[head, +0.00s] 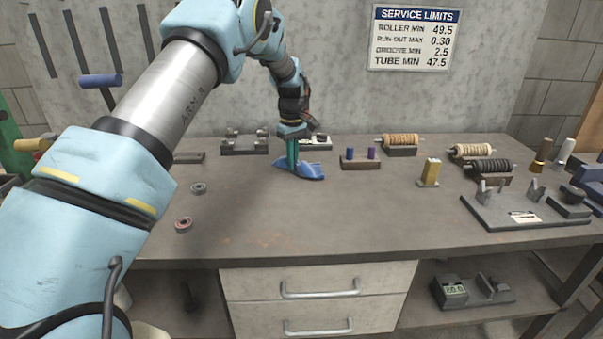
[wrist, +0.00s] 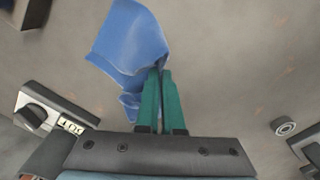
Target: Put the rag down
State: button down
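The blue rag (head: 312,170) is crumpled at the middle of the workbench (head: 250,215). Its lower part seems to touch the bench top. My gripper (head: 292,166) points down with its teal fingers at the rag's left part. In the wrist view the fingers (wrist: 162,75) are close together, pinching an edge of the rag (wrist: 132,42). Most of the cloth spreads to the upper left of the fingertips there. The cloth between the fingertips is mostly hidden.
Two small rings (head: 198,188) (head: 184,225) lie to the left. A dark device (head: 318,142) sits behind. The bench in front is clear.

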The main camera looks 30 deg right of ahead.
jog(key=shift+a, duration=0.1)
jog(key=c, duration=0.6)
grip_release()
